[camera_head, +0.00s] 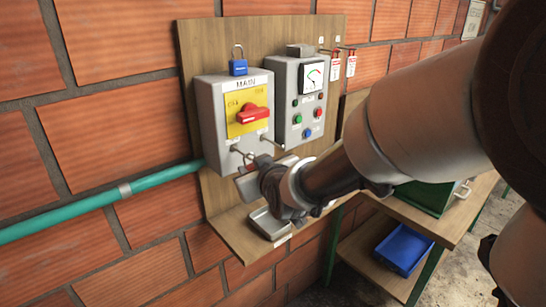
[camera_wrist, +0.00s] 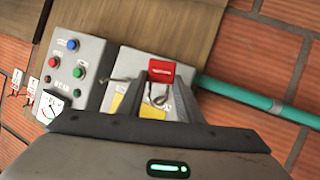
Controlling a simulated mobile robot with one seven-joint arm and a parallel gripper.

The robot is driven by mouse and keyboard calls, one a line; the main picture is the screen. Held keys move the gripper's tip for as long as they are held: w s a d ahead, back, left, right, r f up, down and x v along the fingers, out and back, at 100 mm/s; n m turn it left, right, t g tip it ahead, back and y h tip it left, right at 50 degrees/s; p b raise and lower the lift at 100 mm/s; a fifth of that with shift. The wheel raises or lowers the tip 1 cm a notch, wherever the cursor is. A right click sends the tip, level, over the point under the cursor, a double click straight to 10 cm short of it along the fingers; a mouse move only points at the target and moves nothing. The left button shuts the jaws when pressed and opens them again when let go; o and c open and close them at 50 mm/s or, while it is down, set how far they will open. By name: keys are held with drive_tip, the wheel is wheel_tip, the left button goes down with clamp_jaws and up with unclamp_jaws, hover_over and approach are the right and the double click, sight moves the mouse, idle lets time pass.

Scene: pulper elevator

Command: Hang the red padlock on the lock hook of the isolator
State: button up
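The isolator (camera_head: 208,112) is a grey box marked MAIN on a wooden board, with a yellow plate and a red rotary handle (camera_head: 253,114). Thin metal hooks (camera_head: 240,151) stick out below its plate; one shows as bent wire (camera_wrist: 116,80) in the wrist view. The red padlock (camera_wrist: 161,71) sits between my gripper's fingers (camera_wrist: 162,88), its metal shackle showing beside the body. My gripper (camera_head: 256,177) is shut on it, just in front of the isolator's lower edge. Whether the shackle touches a hook cannot be told. The head view mostly hides the padlock.
A blue padlock (camera_head: 238,68) stands at the isolator's top. A grey meter box (camera_head: 284,98) with buttons is to the right, with red tags (camera_head: 335,66) beyond. A metal tray (camera_head: 266,226) lies on the shelf below. A teal pipe (camera_head: 90,206) runs left. A blue bin (camera_head: 403,249) sits lower right.

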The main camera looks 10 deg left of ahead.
drive_tip(key=o, duration=1.2)
drive_tip(key=b+v, duration=0.2)
drive_tip(key=v, duration=1.5)
drive_tip(key=s+d+f+m+g+h, duration=0.2)
drive_tip(key=d+m+h, duration=0.25)
drive_tip(key=d, duration=0.75)
drive_tip(key=s+d+f+m+g, duration=0.1)
drive_tip(key=s+d, duration=0.2)
drive_tip(key=s+d+m+g+h+p, duration=0.1)
drive_tip(key=s+d, duration=0.2)
drive_tip(key=s+d+f+m+g+h+p, duration=0.1)
drive_tip(key=s+d+m+g, duration=0.1)
drive_tip(key=s+d, duration=0.1)
drive_tip(key=shift+s+d+f, duration=0.15)
drive_tip(key=shift+s+f, duration=0.05)
drive_tip(key=shift+f, duration=0.15)
